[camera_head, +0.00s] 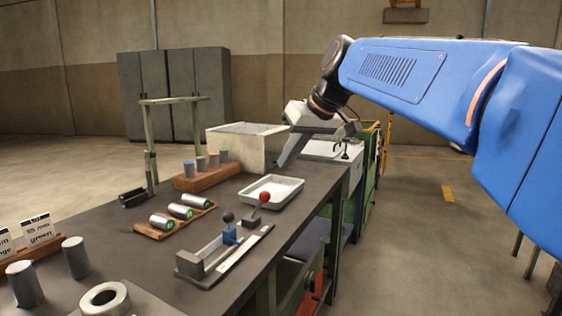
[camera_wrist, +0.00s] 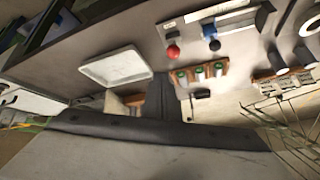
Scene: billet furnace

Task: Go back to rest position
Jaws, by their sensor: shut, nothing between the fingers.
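My gripper (camera_head: 291,150) is at the end of my blue arm, above the far right part of the dark workbench (camera_head: 150,240). Its fingers point down and to the left, beside the pale open box and beyond the white tray. It is shut with nothing held. In the wrist view the closed fingers (camera_wrist: 161,97) show as a dark shape at the middle, next to the white tray (camera_wrist: 118,68).
On the bench stand a white tray (camera_head: 271,189), a pale box (camera_head: 243,146), a rack with several cylinders (camera_head: 205,172), a wooden tray (camera_head: 150,232) with green-ended billets, a lever fixture with a red knob (camera_head: 265,197), and grey cylinders (camera_head: 76,257). Open floor lies right.

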